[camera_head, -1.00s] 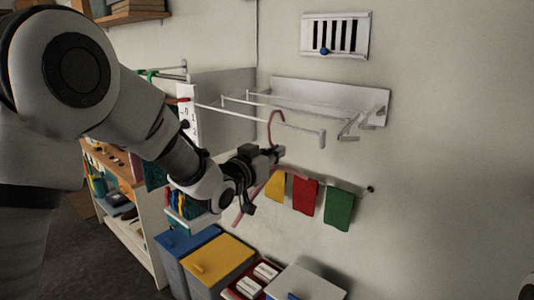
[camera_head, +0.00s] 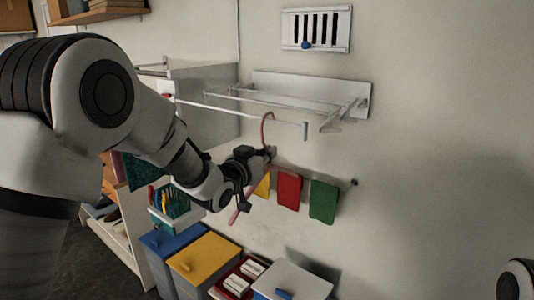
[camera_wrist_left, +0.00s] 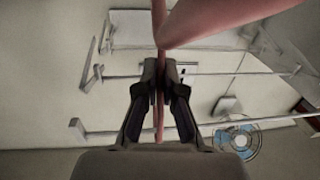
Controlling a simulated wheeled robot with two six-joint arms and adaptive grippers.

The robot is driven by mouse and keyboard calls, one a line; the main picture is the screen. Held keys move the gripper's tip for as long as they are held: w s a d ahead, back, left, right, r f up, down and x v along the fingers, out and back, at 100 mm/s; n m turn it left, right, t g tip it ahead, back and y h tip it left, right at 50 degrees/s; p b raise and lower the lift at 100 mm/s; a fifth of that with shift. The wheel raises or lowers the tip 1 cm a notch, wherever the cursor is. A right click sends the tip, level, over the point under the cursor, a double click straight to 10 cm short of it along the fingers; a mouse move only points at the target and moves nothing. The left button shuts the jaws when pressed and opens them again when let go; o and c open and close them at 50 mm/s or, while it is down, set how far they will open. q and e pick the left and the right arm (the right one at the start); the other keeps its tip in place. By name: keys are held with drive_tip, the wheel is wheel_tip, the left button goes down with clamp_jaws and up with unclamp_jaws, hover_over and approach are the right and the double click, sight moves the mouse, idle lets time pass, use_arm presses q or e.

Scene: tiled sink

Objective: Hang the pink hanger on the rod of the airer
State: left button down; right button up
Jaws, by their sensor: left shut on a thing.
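The pink hanger (camera_head: 268,120) is held by my left gripper (camera_head: 268,154) in front of the wall airer. Its hook points up, and in the head view the hook top overlaps the front rod (camera_head: 225,110) near the rod's right end; I cannot tell whether it is over the rod or in front of it. The white airer (camera_head: 340,92) is fixed to the wall above the gripper. In the left wrist view the jaws (camera_wrist_left: 162,75) are shut on the pink hanger (camera_wrist_left: 195,25), with airer rods (camera_wrist_left: 110,133) behind them. My right gripper is out of view.
Yellow, red (camera_head: 289,190) and green cloths (camera_head: 323,201) hang on the wall below the airer. Blue and yellow bins (camera_head: 205,258) and a grey-lidded box (camera_head: 300,278) stand below. A slotted panel (camera_head: 316,29) is above. The wall to the right is clear.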

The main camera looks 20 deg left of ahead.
use_arm(q)
drive_tip(key=c, duration=1.2)
unclamp_jaws()
drive_tip(key=v, duration=1.2)
